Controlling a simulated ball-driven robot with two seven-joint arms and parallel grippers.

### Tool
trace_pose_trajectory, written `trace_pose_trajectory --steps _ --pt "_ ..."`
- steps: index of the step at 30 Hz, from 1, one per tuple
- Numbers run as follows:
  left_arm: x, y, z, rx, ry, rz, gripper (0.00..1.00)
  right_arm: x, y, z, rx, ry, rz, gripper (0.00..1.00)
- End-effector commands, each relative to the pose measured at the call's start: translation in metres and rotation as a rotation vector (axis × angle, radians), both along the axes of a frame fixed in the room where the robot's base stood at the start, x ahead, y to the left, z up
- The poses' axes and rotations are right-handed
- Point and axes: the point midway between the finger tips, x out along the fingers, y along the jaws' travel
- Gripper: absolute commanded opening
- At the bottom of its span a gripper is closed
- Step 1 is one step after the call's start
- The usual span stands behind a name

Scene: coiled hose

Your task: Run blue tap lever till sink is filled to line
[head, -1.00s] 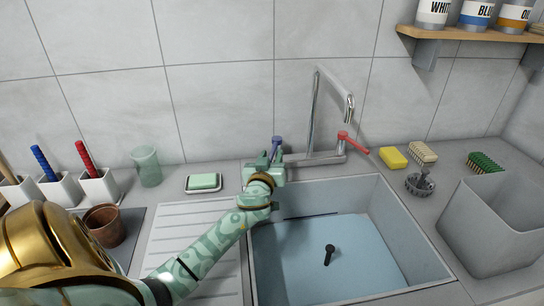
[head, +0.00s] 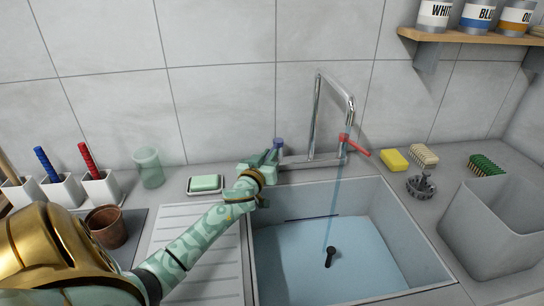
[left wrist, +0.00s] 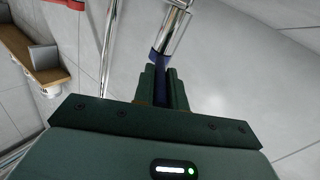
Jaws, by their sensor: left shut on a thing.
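The chrome tap (head: 316,115) stands behind the sink (head: 400,215), its spout over the basin. A thin stream of water (head: 334,200) falls from the spout. Pale blue water (head: 300,260) lies in the basin. A dark line (head: 311,218) marks the back wall, close to the water's back edge; the exact gap is hard to tell. The blue tap lever (head: 278,145) is at the tap's left end, the red lever (head: 358,147) at its right. My left gripper (head: 265,162) is shut on the blue lever, which shows between its fingers in the left wrist view (left wrist: 160,63).
A black plug-like piece (head: 330,256) shows in the basin. A green soap (head: 205,183) and a cup (head: 148,168) stand left. A yellow sponge (head: 393,160), brushes (head: 485,164) and a grey bin (head: 490,225) are right. A shelf (head: 470,36) hangs upper right.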

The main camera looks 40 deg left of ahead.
Motion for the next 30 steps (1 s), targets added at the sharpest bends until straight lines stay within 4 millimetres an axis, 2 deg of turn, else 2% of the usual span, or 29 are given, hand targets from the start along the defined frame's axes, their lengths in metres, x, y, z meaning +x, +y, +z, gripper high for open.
trace_pose_trajectory --steps 4,13,14,15,16,25,30 --pt "-0.003 0.005 0.001 0.000 0.000 -0.060 0.00 0.001 -0.001 0.005 -0.002 -0.003 0.001 0.36" --pt "-0.002 0.005 0.000 0.001 -0.002 -0.068 0.00 0.001 -0.001 0.004 -0.001 -0.003 0.001 0.36" --pt "-0.002 0.005 0.000 0.001 -0.002 -0.068 0.22 0.001 -0.001 0.004 -0.001 -0.003 0.001 0.36" --pt "-0.002 0.005 0.000 0.001 -0.002 -0.068 0.33 0.001 -0.001 0.004 -0.001 -0.003 0.001 0.36" --pt "-0.002 0.005 0.000 0.001 -0.002 -0.068 0.35 0.001 -0.001 0.004 -0.001 -0.003 0.001 0.36" --pt "-0.004 0.004 0.000 0.000 -0.002 -0.068 0.35 0.001 -0.001 0.005 -0.001 -0.003 0.001 0.36" --pt "-0.026 -0.003 0.001 -0.003 -0.001 -0.067 0.35 0.003 0.001 0.011 0.001 -0.007 0.000 0.36"
